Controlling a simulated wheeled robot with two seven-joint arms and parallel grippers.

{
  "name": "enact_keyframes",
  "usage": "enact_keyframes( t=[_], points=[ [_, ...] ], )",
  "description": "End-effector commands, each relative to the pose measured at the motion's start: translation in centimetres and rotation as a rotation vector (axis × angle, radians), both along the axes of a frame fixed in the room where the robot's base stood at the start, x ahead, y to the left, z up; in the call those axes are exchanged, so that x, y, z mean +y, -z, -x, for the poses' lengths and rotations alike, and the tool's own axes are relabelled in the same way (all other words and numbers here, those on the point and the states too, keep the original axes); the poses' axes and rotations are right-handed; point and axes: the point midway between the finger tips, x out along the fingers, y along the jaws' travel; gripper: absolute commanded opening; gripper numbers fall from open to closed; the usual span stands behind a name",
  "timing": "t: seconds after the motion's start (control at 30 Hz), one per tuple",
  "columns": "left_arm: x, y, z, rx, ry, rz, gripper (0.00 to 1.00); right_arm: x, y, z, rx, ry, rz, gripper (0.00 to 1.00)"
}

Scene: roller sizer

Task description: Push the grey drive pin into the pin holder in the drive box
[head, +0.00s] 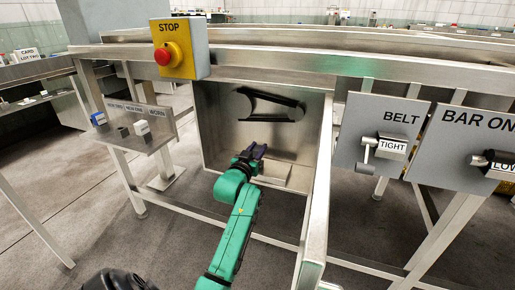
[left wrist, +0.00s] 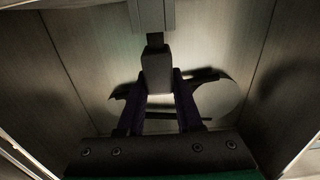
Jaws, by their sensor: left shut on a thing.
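The open steel drive box (head: 213,120) stands in the middle of the head view, with a dark belt loop on its back wall. My left gripper (head: 256,151) reaches into its lower part. In the left wrist view, my left gripper (left wrist: 160,97) is shut on a dark grey block that looks like the drive pin (left wrist: 156,72). A narrower stem at its far end meets a lighter grey upright part, likely the pin holder (left wrist: 152,14). How deep the stem sits in it I cannot tell. In the head view the gripper hides the pin. My right gripper is out of view.
The box door (head: 317,185) stands open at the right of the arm. A yellow box with a red stop button (head: 163,55) is at the upper left. Belt (head: 385,130) and bar (head: 470,140) panels with handles are at the right. A small shelf (head: 140,140) is at the left.

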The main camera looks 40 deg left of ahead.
Motion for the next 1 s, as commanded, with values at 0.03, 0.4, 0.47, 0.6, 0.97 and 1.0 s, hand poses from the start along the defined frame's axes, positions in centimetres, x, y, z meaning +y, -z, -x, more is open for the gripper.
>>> enact_keyframes(
  t=[0.03, 0.4, 0.47, 0.6, 0.97, 1.0],
  points=[
    [0.0, 0.2, 0.0, 0.0, 0.0, 0.0, 0.0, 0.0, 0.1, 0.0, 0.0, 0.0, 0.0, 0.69],
    [0.0, 1.1, 0.0, 0.0, 0.0, 0.0, 0.0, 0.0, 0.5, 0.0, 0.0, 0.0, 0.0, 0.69],
    [0.0, 1.3, 0.0, 0.0, 0.0, 0.0, 0.0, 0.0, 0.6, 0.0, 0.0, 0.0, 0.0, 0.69],
    [0.0, 1.6, 0.0, 0.0, 0.0, 0.0, 0.0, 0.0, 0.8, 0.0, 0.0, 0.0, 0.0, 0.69],
    [0.0, 1.5, 0.0, 0.0, 0.0, 0.0, 0.69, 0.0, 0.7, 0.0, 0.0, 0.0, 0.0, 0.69],
    [0.0, 1.5, 0.0, 0.0, 0.0, 0.0, 0.69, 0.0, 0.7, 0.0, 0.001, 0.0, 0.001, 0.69]
  ],
)
